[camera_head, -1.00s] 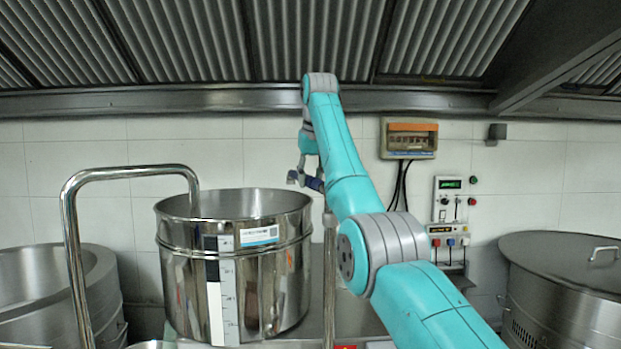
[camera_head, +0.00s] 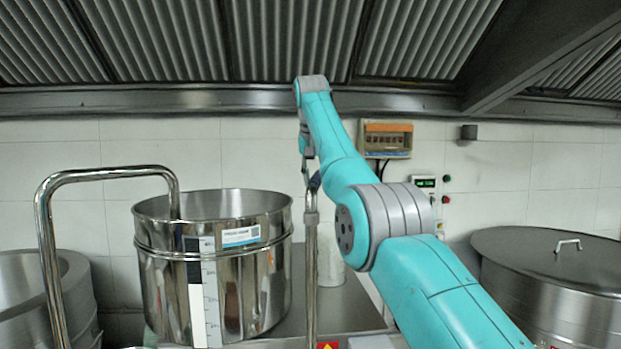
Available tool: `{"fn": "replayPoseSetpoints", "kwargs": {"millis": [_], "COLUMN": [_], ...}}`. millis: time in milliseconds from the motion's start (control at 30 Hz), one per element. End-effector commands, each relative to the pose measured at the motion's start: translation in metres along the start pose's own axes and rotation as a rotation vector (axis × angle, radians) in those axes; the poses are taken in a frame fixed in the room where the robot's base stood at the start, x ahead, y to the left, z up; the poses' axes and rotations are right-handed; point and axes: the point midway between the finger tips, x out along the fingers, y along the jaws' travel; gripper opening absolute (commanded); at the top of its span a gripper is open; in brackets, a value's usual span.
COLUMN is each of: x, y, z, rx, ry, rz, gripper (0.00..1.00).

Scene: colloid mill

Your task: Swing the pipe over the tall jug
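The chrome pipe (camera_head: 47,250) rises at the left, bends over, and its end hangs down at the large steel pot (camera_head: 215,265); the pot's near wall hides any lower part of that end. A pale upright vessel (camera_head: 331,246), possibly the tall jug, stands right of the pot, partly hidden by a metal post (camera_head: 311,265) and my arm. My gripper (camera_head: 309,172) is by the top of that post, near a small dark blue part. It is small and mostly hidden by my arm, so its fingers cannot be made out. It is well right of the pipe.
A lidded steel vessel (camera_head: 555,270) stands at the right, and an open steel vessel (camera_head: 75,290) at the far left. A breaker box (camera_head: 385,139) and control panel (camera_head: 426,184) are on the tiled wall. Bare steel surface (camera_head: 340,310) lies right of the pot.

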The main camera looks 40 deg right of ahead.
Motion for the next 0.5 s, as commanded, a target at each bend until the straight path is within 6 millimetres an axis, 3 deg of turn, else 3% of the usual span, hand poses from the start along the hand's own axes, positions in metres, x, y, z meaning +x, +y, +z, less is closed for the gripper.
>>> {"fn": "replayPoseSetpoints", "kwargs": {"millis": [500], "x": [0.001], "y": [0.014], "z": [0.002], "rx": [0.104], "ry": [-0.006], "rz": [0.044], "gripper": [0.00]}}
